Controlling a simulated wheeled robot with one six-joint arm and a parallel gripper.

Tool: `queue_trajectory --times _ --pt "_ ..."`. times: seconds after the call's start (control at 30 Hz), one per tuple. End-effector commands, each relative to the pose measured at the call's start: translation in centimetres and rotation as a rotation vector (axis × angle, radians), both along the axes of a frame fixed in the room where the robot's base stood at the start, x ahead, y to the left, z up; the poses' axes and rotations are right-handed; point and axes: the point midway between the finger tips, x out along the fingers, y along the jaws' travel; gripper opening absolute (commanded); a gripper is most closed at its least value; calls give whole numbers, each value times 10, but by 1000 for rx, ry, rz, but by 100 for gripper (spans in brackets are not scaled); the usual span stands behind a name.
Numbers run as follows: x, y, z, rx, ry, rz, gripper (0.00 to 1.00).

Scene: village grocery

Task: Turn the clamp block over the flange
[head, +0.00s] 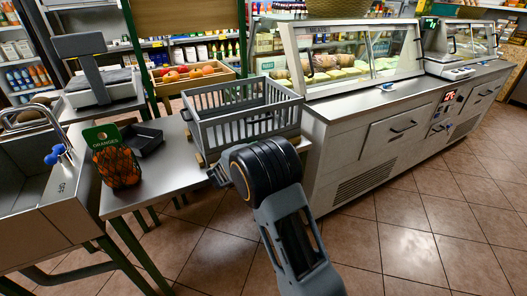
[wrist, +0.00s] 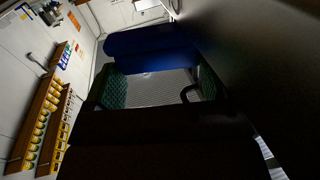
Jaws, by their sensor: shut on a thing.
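My gripper (wrist: 161,86) shows in the wrist view as two green textured pads facing each other, with a grey ribbed surface between or behind them. It is shut on what I take to be the clamp block, which is dark and too shaded to outline. In the head view my wrist is in front of the grey slatted crate (head: 240,127), at the table's right end, and hides most of the gripper. I cannot make out the flange in either view. A blue bar (wrist: 150,42) crosses the top of the wrist view.
The crate stands on the metal table (head: 165,178). A net of oranges (head: 116,165) and a black tray (head: 146,138) are to its left. A glass deli counter (head: 350,65) stands at right. The tiled floor (head: 405,220) at right is clear.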

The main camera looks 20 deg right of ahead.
Motion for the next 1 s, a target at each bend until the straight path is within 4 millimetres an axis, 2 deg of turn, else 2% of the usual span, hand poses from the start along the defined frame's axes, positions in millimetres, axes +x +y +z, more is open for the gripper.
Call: queue_trajectory --times 0.3,0.33,0.5,0.8,1.0 --pt "1 -1 3 -1 -8 -1 57" --pt "1 -1 3 -1 -8 -1 83" --pt "1 -1 2 -1 -6 -1 99" --pt "0 4 1 0 -3 2 100" --pt "-10 29 2 -1 -3 4 100"
